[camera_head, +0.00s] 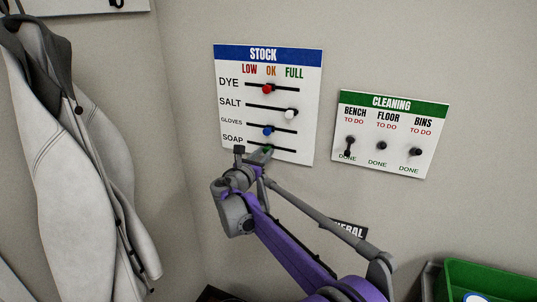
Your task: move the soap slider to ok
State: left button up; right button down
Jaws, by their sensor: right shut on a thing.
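The white stock board (226,70) hangs on the wall with a blue header and LOW, OK and FULL columns. The green soap slider (268,148) is on the lowest track, near the middle and roughly below the OK column. My right gripper (263,155) reaches up to it from below and is shut on its knob. My left gripper is not in view.
Above it are the red dye slider (267,89), white salt slider (289,114) and blue gloves slider (267,131). A cleaning board (392,171) hangs to the right. A coat (75,150) hangs at left. A green bin (490,280) is at lower right.

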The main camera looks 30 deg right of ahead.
jog(key=c, duration=0.6)
grip_release()
jog(key=shift+s, duration=0.1)
jog(key=b+v, duration=0.1)
jog(key=v, duration=0.9)
jog(key=shift+s+a, duration=0.2)
jog(key=shift+a, duration=0.1)
